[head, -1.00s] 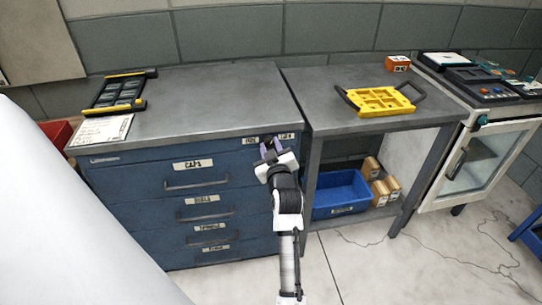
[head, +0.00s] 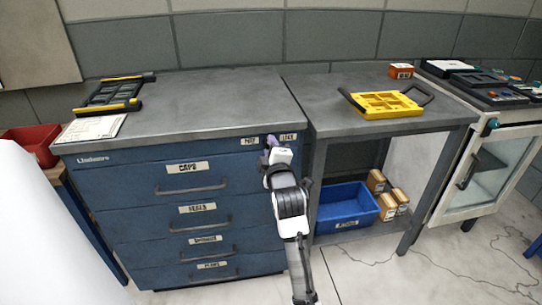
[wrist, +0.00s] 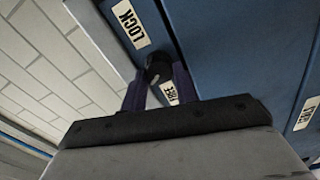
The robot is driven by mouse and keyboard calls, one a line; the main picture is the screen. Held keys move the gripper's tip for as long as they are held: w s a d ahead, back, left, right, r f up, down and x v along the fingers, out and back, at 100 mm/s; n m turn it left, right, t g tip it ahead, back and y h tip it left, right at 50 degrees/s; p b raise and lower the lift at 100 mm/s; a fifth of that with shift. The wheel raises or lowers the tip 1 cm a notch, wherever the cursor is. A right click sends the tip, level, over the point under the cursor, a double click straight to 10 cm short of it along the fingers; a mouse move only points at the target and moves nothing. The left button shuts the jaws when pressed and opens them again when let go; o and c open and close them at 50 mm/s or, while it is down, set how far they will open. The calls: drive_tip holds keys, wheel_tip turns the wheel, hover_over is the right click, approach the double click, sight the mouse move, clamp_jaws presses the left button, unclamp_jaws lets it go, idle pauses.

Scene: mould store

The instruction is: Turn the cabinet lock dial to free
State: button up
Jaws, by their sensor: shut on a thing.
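The blue cabinet (head: 120,178) stands at the left in the head view, with several labelled drawers. My gripper (head: 272,146) is at its top right front corner. In the wrist view, the dark lock dial (wrist: 159,66) sits between the two purple fingers of my gripper (wrist: 159,88), which is shut on it.
A black and yellow frame (head: 110,94) and a paper sheet (head: 92,128) lie on the cabinet top. To the right, a bench (head: 330,92) holds a yellow tray (head: 383,105), with a blue bin (head: 345,206) on its lower shelf. Bare floor lies in front of the bench.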

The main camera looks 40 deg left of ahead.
drive_tip(key=shift+f+n+b, duration=0.1)
drive_tip(key=shift+n+b, duration=0.65)
drive_tip(key=shift+n, duration=0.55)
drive_tip(key=o, duration=1)
